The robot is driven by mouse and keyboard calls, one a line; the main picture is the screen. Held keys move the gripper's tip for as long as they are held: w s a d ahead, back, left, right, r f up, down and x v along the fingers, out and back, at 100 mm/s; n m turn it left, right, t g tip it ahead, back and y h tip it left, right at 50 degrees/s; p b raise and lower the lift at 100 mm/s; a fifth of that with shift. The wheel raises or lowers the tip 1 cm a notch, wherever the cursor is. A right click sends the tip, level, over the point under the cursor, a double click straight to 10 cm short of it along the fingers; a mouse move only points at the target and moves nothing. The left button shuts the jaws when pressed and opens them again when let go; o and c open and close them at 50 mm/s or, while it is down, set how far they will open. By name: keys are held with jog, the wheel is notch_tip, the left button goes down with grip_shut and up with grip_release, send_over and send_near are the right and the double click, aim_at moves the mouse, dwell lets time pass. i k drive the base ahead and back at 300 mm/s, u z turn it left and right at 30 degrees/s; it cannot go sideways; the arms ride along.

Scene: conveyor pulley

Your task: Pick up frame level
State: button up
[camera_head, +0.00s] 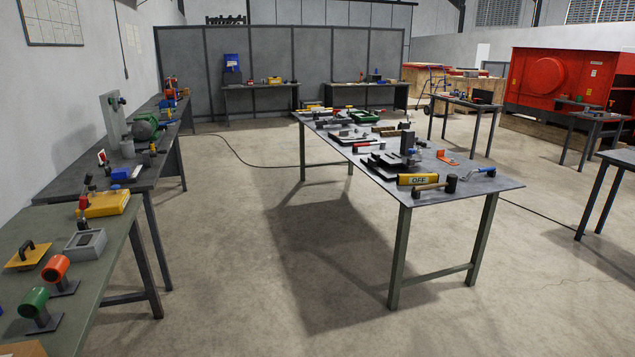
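I cannot single out the frame level with certainty. A grey square frame-like block (86,243) lies on the near left bench (120,232), between a yellow case (104,204) and an orange cylinder on a stand (55,268). A dark upright block (407,141) stands among tools on the long middle table (470,197); its details are too small to tell. My gripper is not in view.
A green cylinder (34,302) stands at the left bench's front. Open concrete floor (240,260) lies between the benches. A dark cable (240,157) crosses the floor farther back.

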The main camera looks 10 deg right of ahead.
aim_at(421, 179)
jog(key=u, duration=0.05)
jog(key=i, duration=1.55)
jog(key=u, duration=0.45)
jog(key=i, duration=1.8)
jog(key=u, duration=0.25)
